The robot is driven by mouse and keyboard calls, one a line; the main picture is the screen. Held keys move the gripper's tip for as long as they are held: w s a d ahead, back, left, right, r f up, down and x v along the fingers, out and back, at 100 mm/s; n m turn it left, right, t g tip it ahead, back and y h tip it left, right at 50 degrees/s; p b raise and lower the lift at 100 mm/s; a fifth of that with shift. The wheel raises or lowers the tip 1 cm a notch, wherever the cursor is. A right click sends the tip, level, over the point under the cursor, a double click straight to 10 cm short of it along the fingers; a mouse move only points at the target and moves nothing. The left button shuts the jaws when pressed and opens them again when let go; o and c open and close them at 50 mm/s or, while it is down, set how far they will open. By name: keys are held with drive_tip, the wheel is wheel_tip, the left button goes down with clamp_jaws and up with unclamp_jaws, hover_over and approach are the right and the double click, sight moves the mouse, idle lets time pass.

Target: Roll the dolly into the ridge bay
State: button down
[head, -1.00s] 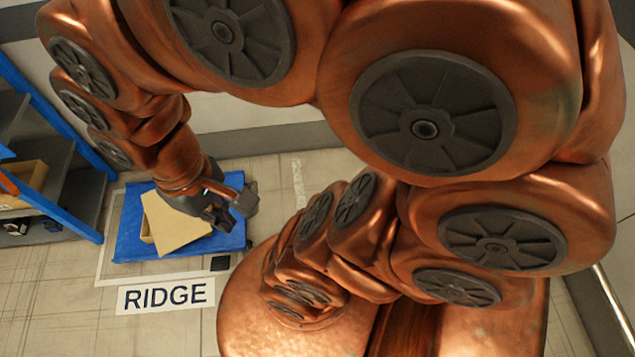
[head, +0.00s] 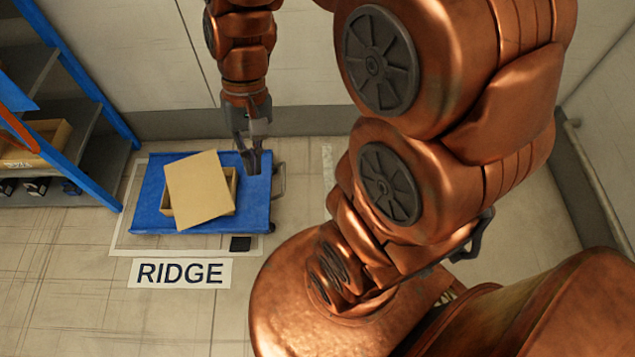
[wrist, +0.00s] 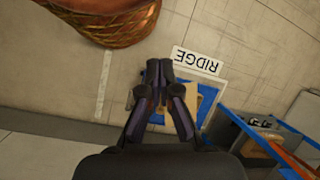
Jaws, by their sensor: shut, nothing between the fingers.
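In the wrist view my gripper (wrist: 159,68) hides part of the dolly (wrist: 212,112), and the label (wrist: 198,60) shows beyond.
A blue-framed shelf (head: 75,75) with a wooden box (head: 40,145) stands to the left, close to the bay. A wall (head: 150,60) runs behind. A dark square (head: 240,244) lies at the bay's front right corner. Floor in front is clear.

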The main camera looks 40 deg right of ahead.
drive_tip(key=w+d+f+m+t+y+b, duration=0.15)
drive_tip(key=w+d+f+m+b, duration=0.4)
drive_tip(key=f, duration=0.55)
drive_tip(key=w+d+f+m+t+y+b, duration=0.1)
drive_tip(key=w+d+f+m+y+b, duration=0.15)
drive_tip(key=w+f+b, duration=0.6)
drive_tip(key=w+d+f+m+t+y+b, duration=0.1)
drive_tip(key=w+d+f+m+y+b, duration=0.3)
drive_tip(key=w+f, duration=0.7)
drive_tip(key=s+d+f+m+t+b, duration=0.1)
drive_tip(key=d+f+m+t+b, duration=0.2)
drive_tip(key=d+f+b, duration=0.75)
drive_tip(key=s+d+f+m+t+b, duration=0.1)
drive_tip(key=s+d+f+m+t, duration=0.2)
drive_tip(key=f, duration=1.5)
drive_tip(key=d+f+m+t+b, duration=0.4)
drive_tip(key=d+f, duration=0.5)
drive_tip(key=f, duration=0.5)
drive_tip(key=w+a+g+b, duration=0.1)
drive_tip(key=w+a+b, duration=0.1)
drive_tip(key=w+a, duration=0.5)
drive_tip(key=shift+a+h+b, duration=0.4)
drive_tip(key=shift+a, duration=0.2)
drive_tip(key=shift+f, duration=0.1)
